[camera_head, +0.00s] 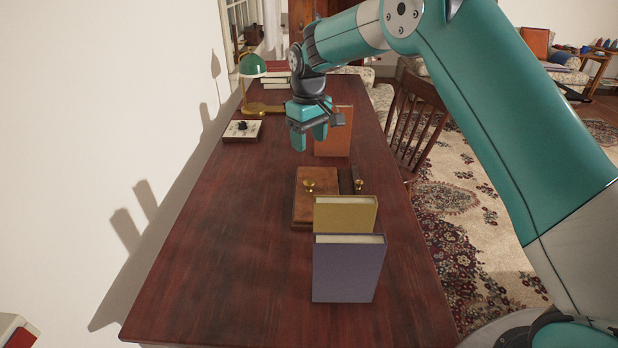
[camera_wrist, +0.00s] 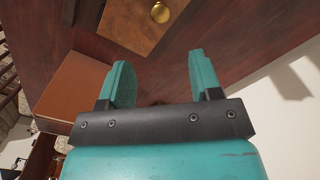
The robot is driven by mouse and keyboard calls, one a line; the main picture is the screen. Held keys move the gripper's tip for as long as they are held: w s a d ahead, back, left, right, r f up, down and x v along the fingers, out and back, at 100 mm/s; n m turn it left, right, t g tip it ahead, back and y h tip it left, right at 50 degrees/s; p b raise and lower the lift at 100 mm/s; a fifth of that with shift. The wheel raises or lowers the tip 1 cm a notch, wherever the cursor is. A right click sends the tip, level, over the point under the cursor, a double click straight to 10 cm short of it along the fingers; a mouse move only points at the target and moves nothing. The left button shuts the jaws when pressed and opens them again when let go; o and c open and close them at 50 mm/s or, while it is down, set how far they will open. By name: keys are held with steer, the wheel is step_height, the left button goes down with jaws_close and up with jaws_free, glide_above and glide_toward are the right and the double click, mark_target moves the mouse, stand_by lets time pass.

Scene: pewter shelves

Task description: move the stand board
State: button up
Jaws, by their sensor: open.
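What looks like the stand board is a flat brown wooden piece (camera_head: 302,206) with brass knobs (camera_head: 309,186), lying mid-desk. A darker strip (camera_head: 346,178) lies along its right side. The yellow book in front hides part of it. In the wrist view the brown board (camera_wrist: 130,22) and one brass knob (camera_wrist: 160,12) show at the top, beyond the fingertips. My gripper (camera_head: 310,138) is open and empty, pointing down above the desk. It is behind the board, just left of an upright orange book (camera_head: 333,140). Its two fingers (camera_wrist: 158,65) also show in the wrist view.
A yellow book (camera_head: 345,216) and a purple book (camera_head: 347,270) stand upright in front of the board. A green lamp (camera_head: 252,67) and a small pale box (camera_head: 242,131) are at the back left. The desk (camera_head: 220,230) is clear at left. A chair (camera_head: 415,125) stands at right.

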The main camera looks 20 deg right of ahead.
mark_target(309, 180)
step_height(309, 180, down, 12)
steer(key=shift+r, duration=0.1)
jaws_close()
stand_by(0.4)
